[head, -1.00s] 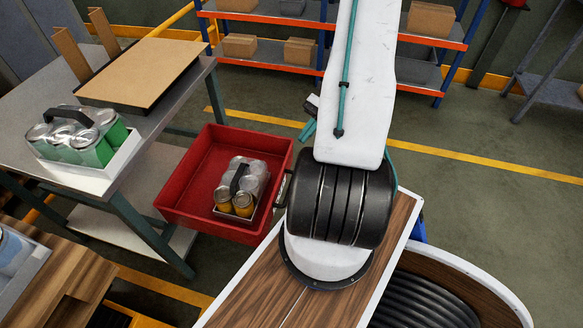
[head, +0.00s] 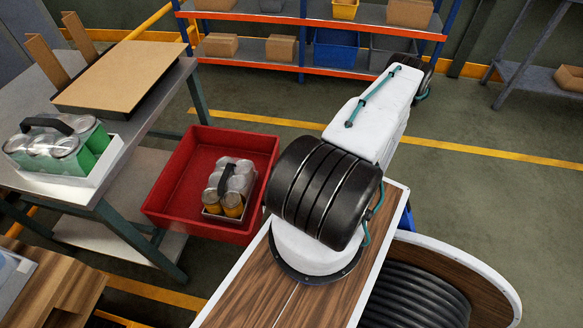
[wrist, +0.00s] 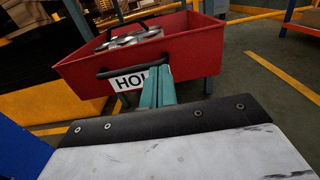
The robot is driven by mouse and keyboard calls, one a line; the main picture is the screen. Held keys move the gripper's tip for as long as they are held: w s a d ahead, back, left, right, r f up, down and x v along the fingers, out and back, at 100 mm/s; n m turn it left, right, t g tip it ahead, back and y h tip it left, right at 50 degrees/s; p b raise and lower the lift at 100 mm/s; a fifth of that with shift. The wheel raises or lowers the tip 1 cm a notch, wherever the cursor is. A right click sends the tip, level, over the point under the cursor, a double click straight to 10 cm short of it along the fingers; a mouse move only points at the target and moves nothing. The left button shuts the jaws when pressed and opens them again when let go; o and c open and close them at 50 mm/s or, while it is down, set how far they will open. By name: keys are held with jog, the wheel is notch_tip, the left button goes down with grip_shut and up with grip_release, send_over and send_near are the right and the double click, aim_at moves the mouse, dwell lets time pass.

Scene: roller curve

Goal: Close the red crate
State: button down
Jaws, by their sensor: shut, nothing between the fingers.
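The red crate (head: 183,168) is an open-topped box beside the grey table in the head view. A carrier of several cans (head: 230,187) stands in its right part. In the wrist view the crate (wrist: 205,55) fills the upper middle, with a black handle (wrist: 118,72) and a white label (wrist: 128,80) on its near wall. My gripper's teal fingers (wrist: 159,72) are together and empty. They overlap the label and the handle's right end in the picture; I cannot tell if they touch. I cannot make out the fingers in the head view.
The grey table (head: 150,115) at left holds a tray of cans (head: 95,170) and a brown board (head: 130,70). A shelf rack (head: 270,70) with boxes stands at the back. Open floor (head: 480,135) lies at right.

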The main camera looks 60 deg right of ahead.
aim_at(271, 164)
jog(key=x, duration=1.3)
jog(key=shift+w+a, duration=0.1)
jog(key=shift+w, duration=0.15)
jog(key=shift+w, duration=0.1)
